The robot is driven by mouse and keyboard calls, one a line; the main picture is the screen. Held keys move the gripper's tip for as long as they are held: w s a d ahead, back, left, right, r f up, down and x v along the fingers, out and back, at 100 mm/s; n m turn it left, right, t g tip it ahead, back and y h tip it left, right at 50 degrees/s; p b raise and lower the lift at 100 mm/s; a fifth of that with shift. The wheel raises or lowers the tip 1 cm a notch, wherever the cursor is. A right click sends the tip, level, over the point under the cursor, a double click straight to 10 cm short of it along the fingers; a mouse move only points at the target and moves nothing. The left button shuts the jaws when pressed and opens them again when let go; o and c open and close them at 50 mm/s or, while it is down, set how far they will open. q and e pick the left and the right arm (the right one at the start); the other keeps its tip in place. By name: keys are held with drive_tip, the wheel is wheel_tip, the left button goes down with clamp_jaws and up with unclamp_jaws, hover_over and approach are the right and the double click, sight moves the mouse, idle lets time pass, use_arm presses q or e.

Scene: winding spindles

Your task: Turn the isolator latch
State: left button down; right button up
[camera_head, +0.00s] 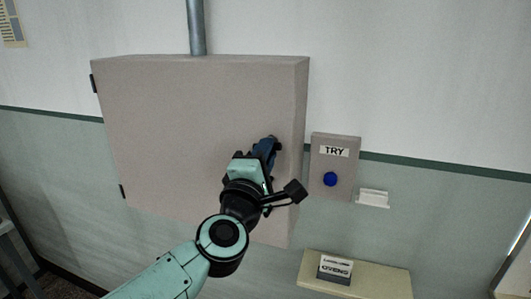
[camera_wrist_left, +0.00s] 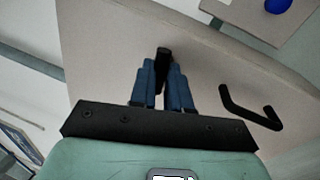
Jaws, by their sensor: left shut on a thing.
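A large beige-grey cabinet (camera_head: 190,130) is fixed to the wall, with its door face toward me. My left gripper (camera_head: 268,146) reaches the right part of this door. In the left wrist view, the two blue fingers of my left gripper (camera_wrist_left: 162,72) are shut around a small black latch (camera_wrist_left: 163,53). The latch's outer end shows between and beyond the fingertips; the rest is hidden by the fingers. In the head view, the gripper covers most of the latch. My right gripper is in neither view.
A black bar handle (camera_wrist_left: 250,116) stands out from the door beside the fingers. A grey box labelled TRY (camera_head: 334,152) with a blue button (camera_head: 330,179) is right of the cabinet. A small white holder (camera_head: 373,198) is beside it. A beige shelf (camera_head: 385,281) below carries a small sign (camera_head: 335,268).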

use_arm(q)
drive_tip(key=shift+m+h, duration=0.3)
drive_tip(key=shift+m, duration=0.7)
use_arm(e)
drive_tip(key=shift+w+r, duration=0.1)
use_arm(q)
drive_tip(key=c, duration=1.1)
unclamp_jaws()
drive_tip(key=shift+a, duration=0.1)
drive_tip(key=b+v, duration=0.2)
drive_tip(key=v, duration=1.1)
drive_tip(key=shift+b, duration=0.4)
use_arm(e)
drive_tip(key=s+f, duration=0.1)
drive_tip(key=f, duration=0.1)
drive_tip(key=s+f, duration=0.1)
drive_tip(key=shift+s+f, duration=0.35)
